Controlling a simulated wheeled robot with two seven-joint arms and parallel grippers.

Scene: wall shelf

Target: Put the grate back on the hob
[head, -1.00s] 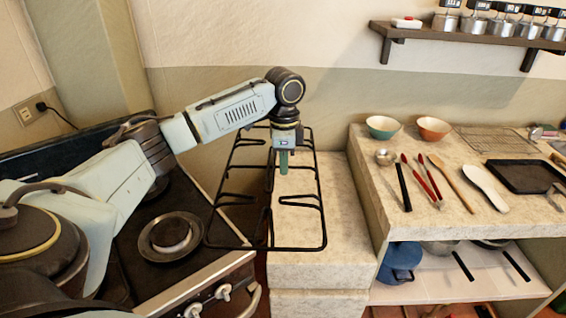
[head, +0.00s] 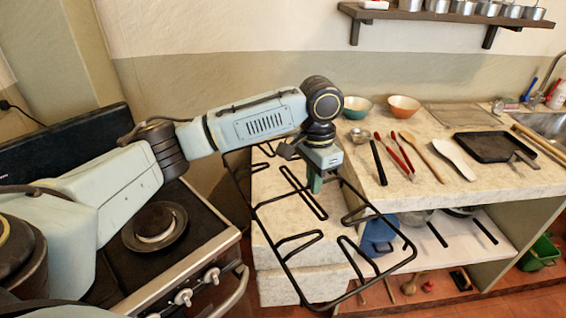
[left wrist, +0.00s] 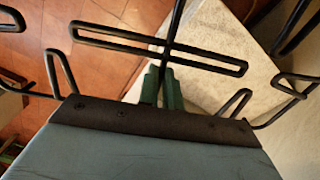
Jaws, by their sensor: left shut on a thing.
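The black wire grate (head: 296,237) hangs in the air in the head view, tilted, over the pale stone block to the right of the hob. My left gripper (head: 315,184) is shut on one of its bars near the middle; the left wrist view shows the green fingers (left wrist: 160,88) at a bar by the centre crossing of the grate (left wrist: 205,58). The hob (head: 118,262) is at the lower left, with a round burner (head: 155,227) bare on its dark top. My left arm covers much of the hob. My right gripper is not in view.
The pale stone block (head: 285,262) stands below the grate. To the right, a counter (head: 425,205) holds two bowls, several utensils and a black tray (head: 492,147). Control knobs and a handle (head: 225,297) stick out at the hob's front.

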